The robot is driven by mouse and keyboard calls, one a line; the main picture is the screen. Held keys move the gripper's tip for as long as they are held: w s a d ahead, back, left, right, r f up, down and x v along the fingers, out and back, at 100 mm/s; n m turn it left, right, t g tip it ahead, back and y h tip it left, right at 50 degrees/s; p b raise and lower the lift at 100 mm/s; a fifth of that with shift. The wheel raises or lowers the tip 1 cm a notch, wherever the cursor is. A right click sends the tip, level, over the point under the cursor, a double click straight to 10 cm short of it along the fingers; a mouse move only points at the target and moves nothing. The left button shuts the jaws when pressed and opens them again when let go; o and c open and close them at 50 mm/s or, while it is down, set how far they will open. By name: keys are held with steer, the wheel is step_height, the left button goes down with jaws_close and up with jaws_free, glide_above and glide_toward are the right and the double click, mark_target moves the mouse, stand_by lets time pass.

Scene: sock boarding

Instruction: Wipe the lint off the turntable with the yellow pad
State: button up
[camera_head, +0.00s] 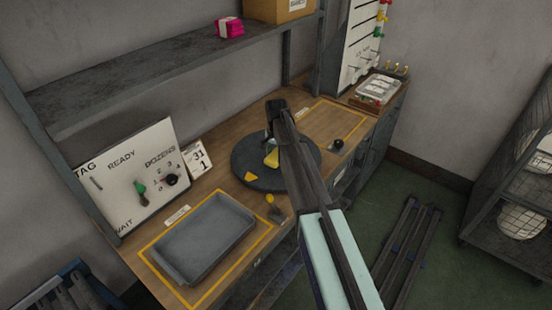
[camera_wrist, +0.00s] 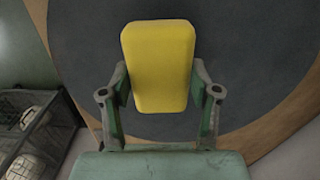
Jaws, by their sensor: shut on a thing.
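The turntable (camera_head: 252,178) is a dark round disc on the wooden bench, with a yellow triangle mark on its near left part. My gripper (camera_wrist: 160,95) is shut on the yellow pad (camera_wrist: 158,62), one finger on each side. The pad also shows in the head view (camera_head: 271,159), over the middle of the turntable and partly hidden by my arm. In the wrist view the turntable (camera_wrist: 260,60) fills the background behind the pad. I cannot tell whether the pad touches the surface. No lint can be made out; my arm hides the right part of the disc.
A grey tray (camera_head: 205,238) lies in a yellow outline at the bench's near left. A small yellow knob (camera_head: 270,198) stands by the bench's front edge. A dark ball-like thing (camera_head: 338,144) sits right of the turntable. A white board (camera_head: 130,172) and a calendar card (camera_head: 197,157) stand behind.

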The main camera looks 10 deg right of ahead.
steer(key=shift+r+p, duration=1)
steer(key=shift+r, duration=1.4)
steer(key=shift+f+b, duration=0.15)
steer(key=shift+b, duration=0.2)
